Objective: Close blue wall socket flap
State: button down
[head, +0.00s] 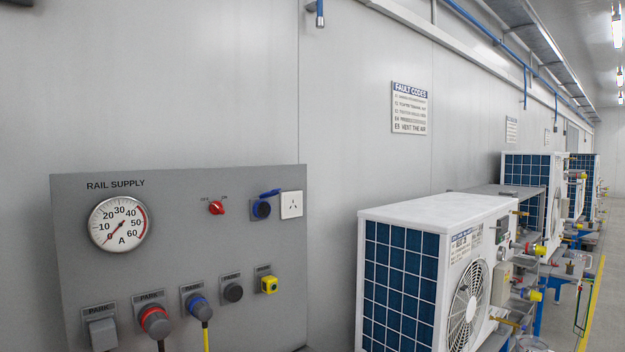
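The blue wall socket (262,210) sits on the grey rail supply panel, upper right. Its blue flap (269,194) is raised and sticks out above the dark round socket face, so the flap stands open. No plug shows in this socket. My gripper is not in view.

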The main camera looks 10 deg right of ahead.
aim_at(272, 193)
jog(key=z, duration=1.35)
jog(key=i, duration=0.85)
jog(key=u, duration=2.75)
